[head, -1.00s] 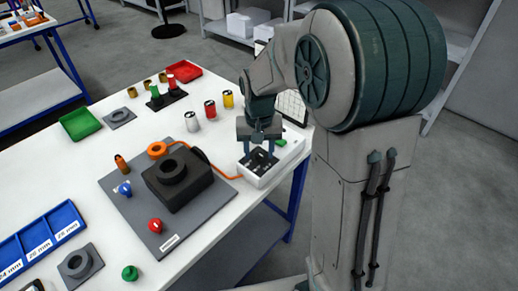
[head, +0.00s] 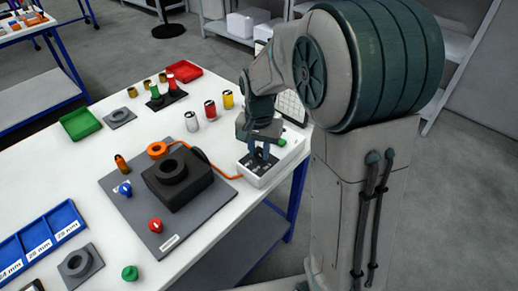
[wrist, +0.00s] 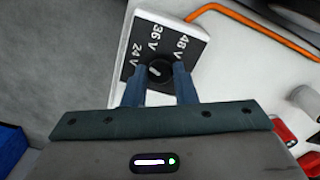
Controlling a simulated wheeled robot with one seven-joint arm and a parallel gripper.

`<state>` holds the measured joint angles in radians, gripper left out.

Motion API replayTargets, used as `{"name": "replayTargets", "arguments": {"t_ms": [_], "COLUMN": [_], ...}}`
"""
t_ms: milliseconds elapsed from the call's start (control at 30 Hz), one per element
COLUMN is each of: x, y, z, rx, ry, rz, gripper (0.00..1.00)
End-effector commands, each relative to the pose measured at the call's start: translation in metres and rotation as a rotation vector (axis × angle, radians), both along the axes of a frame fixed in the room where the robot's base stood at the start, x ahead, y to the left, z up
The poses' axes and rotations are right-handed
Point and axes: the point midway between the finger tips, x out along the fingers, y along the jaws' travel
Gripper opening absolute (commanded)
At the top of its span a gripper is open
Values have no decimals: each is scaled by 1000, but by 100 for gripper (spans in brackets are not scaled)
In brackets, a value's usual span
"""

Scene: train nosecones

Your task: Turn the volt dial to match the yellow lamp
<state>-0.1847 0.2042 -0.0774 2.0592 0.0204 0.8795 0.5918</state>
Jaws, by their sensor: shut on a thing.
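The volt dial (wrist: 160,70) is a round black knob with a short white mark, on a dark panel lettered 24 V, 36 V and 48 V. The panel tops a white box (head: 252,179) at the table's right edge. My gripper (wrist: 159,73) is shut on the dial, one blue finger on each side. In the head view my gripper (head: 262,152) points down and hides most of the dial. I cannot tell which label the mark points to. A small yellow cylinder (head: 228,99), perhaps the yellow lamp, stands behind the box beside a red and a white one.
An orange cable (head: 227,177) runs from the box to a black ring-topped device (head: 178,181) on a grey board (head: 125,208). Blue, red and orange knobs sit around it. Green (head: 81,123) and red trays lie farther back. Floor is clear beyond the right edge.

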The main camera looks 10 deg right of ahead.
Motion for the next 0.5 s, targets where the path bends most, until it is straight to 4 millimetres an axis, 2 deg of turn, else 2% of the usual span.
{"name": "replayTargets", "arguments": {"t_ms": [500], "x": [0], "y": [0], "z": [1], "rx": [0], "ry": [-1], "rz": [-460], "gripper": [2]}}
